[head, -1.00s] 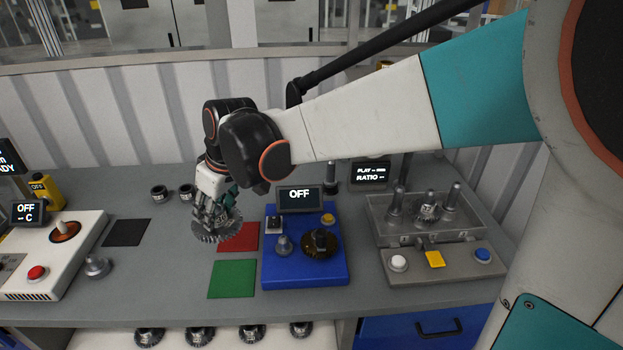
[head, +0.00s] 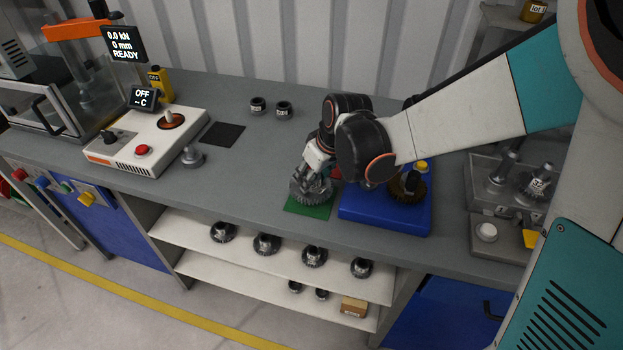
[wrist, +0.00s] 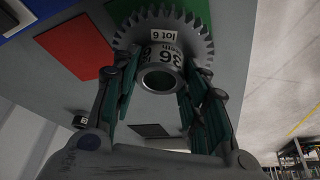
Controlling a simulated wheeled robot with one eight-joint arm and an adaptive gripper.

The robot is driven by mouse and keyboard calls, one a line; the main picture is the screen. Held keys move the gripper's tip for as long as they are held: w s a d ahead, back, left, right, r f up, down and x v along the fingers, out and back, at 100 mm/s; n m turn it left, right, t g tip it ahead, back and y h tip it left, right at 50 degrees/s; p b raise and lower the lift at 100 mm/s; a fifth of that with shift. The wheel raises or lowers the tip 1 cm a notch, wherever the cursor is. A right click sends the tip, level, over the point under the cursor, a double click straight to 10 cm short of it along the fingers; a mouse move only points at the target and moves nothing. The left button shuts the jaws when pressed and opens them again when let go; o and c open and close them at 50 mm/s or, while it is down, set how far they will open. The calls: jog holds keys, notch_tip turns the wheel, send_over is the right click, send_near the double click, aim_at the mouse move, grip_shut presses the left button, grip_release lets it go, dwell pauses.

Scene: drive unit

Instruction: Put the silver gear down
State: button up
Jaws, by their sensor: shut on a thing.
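The silver gear (head: 308,197) is in my gripper (head: 318,180), over the green square (head: 322,212) in the head view. I cannot tell whether the gear touches the square. In the wrist view the gear (wrist: 190,35) shows its teeth, its hub bore and labels reading "lot 6" and "36". The fingers of my gripper (wrist: 160,85) are shut on its hub from both sides. In the wrist view part of the green square (wrist: 190,5) shows behind the gear, with the red square (wrist: 85,45) beside it.
The blue unit (head: 385,212) with a dark gear stands just right of the green square. A white heater-like unit (head: 150,140), a small metal part (head: 192,156) and a black square (head: 223,134) lie to the left. Bench between them is clear. Several gears sit on the shelf below.

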jog(key=shift+f+b, duration=0.55)
jog(key=shift+f, duration=1.25)
jog(key=shift+f, duration=0.1)
jog(key=o, duration=1.3)
jog(key=shift+c, duration=0.2)
jog(key=p+v, duration=0.4)
jog(key=v, duration=0.7)
jog(key=s+d+r+m+t+h, duration=0.1)
jog(key=s+d+r+m, duration=0.2)
jog(key=s+d, duration=0.4)
jog(key=s+d+r+m+t+h, duration=0.1)
jog(key=s+d+r+m, duration=0.3)
jog(key=s, duration=0.6)
jog(key=shift+d+r+t+h, duration=0.3)
jog(key=shift+d+r+t, duration=0.6)
jog(key=shift+d, duration=0.55)
